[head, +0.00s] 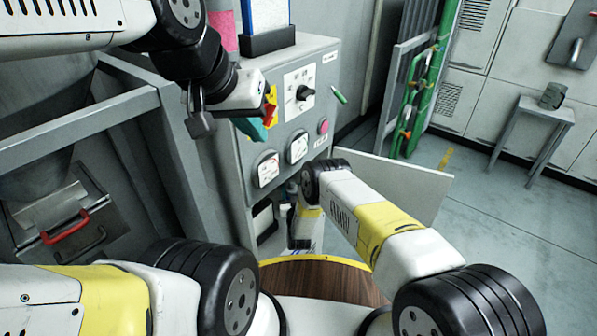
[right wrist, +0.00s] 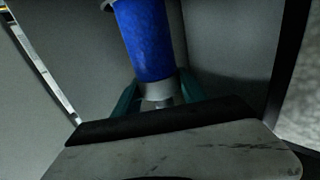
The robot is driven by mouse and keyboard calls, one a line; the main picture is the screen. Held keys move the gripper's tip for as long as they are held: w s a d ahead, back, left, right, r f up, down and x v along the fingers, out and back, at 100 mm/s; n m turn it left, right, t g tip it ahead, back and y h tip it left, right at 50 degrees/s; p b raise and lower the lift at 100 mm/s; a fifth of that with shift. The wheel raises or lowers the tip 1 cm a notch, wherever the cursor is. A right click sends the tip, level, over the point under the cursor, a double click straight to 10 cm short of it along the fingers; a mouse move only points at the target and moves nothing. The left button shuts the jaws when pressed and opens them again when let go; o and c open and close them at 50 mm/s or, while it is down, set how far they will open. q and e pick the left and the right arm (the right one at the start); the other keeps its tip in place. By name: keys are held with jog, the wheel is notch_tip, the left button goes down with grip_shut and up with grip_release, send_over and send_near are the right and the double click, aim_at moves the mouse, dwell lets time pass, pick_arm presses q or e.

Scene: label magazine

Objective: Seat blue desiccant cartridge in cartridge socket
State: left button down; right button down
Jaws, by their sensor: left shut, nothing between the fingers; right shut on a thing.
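The blue desiccant cartridge (right wrist: 145,40) shows in the right wrist view, with a pale collar at its near end; its far end runs out of the frame. My right gripper (right wrist: 154,98) is shut on it, with teal fingers on both sides of the pale end. In the head view my right arm reaches down into the open lower part of the grey cabinet (head: 232,150); the cartridge cannot be made out there. My left gripper (head: 255,130) is shut and empty in front of the cabinet's upper panel. I cannot make out the cartridge socket in either view.
A pale open door (head: 425,185) stands out to the right of the cabinet opening. Grey walls flank the cartridge closely in the right wrist view. Gauges, a black knob (head: 305,92) and a pink button (head: 323,126) are on the panel. A round wooden top (head: 315,278) is below.

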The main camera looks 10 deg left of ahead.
jog(key=c, duration=0.6)
grip_release()
jog(key=shift+f, duration=0.1)
jog(key=shift+v, duration=3.95)
